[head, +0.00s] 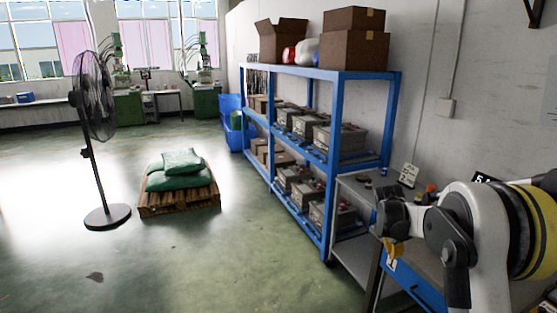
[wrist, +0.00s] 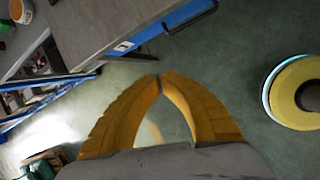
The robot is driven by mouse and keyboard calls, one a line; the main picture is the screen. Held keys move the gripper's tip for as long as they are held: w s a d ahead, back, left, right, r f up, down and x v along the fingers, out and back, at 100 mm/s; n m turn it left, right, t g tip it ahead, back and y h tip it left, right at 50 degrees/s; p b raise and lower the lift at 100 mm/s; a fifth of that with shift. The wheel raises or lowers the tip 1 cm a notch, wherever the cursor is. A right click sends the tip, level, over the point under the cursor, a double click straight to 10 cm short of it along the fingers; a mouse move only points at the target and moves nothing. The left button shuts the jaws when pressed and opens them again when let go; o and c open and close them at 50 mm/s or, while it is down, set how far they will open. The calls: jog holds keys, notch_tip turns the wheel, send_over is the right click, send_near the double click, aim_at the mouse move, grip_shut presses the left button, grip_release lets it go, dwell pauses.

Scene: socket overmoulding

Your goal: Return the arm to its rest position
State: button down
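My gripper (wrist: 160,80) shows in the wrist view as two yellow curved fingers with their tips together. Only the floor shows in the gap between the fingers, so nothing is held. In the head view the yellow end of my gripper (head: 394,250) is small, at the lower right, beside the workbench with the blue drawer (head: 422,287). My arm is folded at the right edge of the head view. The drawer front also shows at the top of the wrist view (wrist: 185,15), apart from the fingertips.
A blue shelf rack (head: 328,170) with grey bins stands along the wall, left of my arm. A pallet (head: 180,202) with green sacks (head: 176,170) and a standing fan (head: 95,110) are further left. The floor (head: 220,265) in front is clear.

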jog(key=s+a+r+m+t+y, duration=0.1)
jog(key=s+a+r+m+t, duration=0.1)
jog(key=s+a+r+m, duration=0.85)
jog(key=s+a+r+m+t+y, duration=0.1)
jog(key=s+a+m, duration=0.3)
jog(key=s, duration=0.8)
jog(key=s+a+r+m+t+y, duration=0.1)
jog(key=s+a+m, duration=0.3)
jog(key=s, duration=0.9)
jog(key=shift+s+a+r+t+y, duration=0.2)
jog(key=shift+a+t+y, duration=0.1)
jog(key=shift+a, duration=0.6)
